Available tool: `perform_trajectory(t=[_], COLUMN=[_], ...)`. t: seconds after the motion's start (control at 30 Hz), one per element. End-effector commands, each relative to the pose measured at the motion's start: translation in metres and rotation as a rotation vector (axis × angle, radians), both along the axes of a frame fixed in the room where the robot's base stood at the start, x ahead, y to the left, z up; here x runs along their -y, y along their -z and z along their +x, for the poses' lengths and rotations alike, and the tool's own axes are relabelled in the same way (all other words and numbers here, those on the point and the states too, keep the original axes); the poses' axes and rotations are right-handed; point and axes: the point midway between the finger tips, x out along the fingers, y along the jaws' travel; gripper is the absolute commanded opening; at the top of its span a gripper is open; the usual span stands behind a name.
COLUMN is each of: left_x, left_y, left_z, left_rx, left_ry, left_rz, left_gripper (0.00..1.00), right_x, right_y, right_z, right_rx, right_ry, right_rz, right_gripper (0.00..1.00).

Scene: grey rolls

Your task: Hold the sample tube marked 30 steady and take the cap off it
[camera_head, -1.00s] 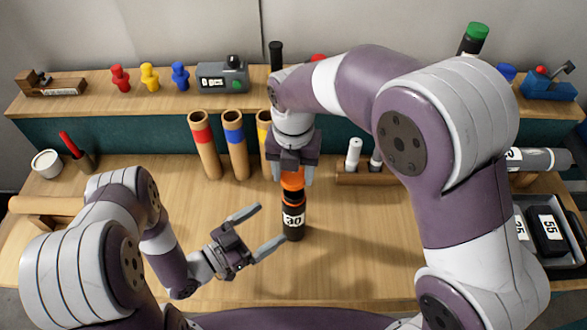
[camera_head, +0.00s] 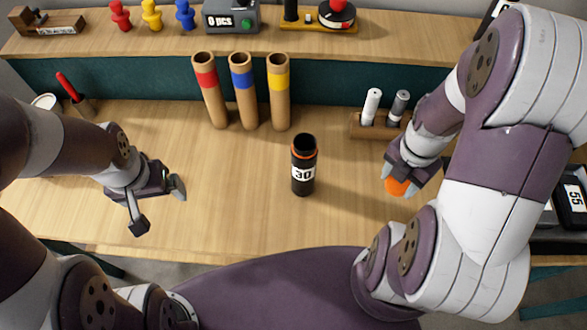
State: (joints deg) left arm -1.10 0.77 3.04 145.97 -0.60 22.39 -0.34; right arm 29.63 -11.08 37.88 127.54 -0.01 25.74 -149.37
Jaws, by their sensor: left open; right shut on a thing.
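The sample tube marked 30 (camera_head: 303,178) stands upright on the table in the middle of the head view. It is black with a white label and an orange ring near its top, and its mouth is open with no cap on it. My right gripper (camera_head: 400,180) is to the right of the tube, shut on the orange cap (camera_head: 397,187), close to the table. I cannot tell whether the cap touches the table. My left gripper (camera_head: 158,208) is open and empty, to the left of the tube and well apart from it.
Red, blue and yellow-banded cardboard tubes (camera_head: 243,95) stand behind the sample tube. A wooden rack with two markers (camera_head: 367,128) is behind my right gripper. A shelf (camera_head: 130,37) with pegs and a counter (camera_head: 232,17) runs along the back. The table around the tube is clear.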

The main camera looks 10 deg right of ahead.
Motion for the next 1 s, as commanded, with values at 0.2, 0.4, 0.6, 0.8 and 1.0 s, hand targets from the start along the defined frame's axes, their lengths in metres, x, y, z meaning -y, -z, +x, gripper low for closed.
perform_trajectory(t=[0.2,0.4,0.6,0.8,1.0], left_x=[0.002,0.002,0.002,0.002,0.002], left_y=[-0.001,0.001,0.000,0.000,0.000], left_z=[-0.007,-0.006,-0.006,-0.006,-0.006], left_rx=[-0.022,-0.020,-0.019,-0.019,-0.019], left_ry=[-0.014,-0.013,-0.013,-0.012,-0.012], left_rz=[-0.009,-0.008,-0.008,-0.008,-0.008], left_gripper=[0.93,0.93,0.93,0.93,0.93], right_x=[-0.005,-0.033,-0.050,-0.053,-0.052], right_y=[0.010,0.045,0.068,0.097,0.111], right_z=[0.009,0.061,0.096,0.100,0.101], right_rx=[0.000,-0.001,-0.001,-0.004,0.002], right_ry=[0.006,0.002,0.008,0.011,0.011], right_rz=[0.000,0.000,0.000,0.000,-0.001], right_gripper=[0.19,0.19,0.19,0.19,0.19])
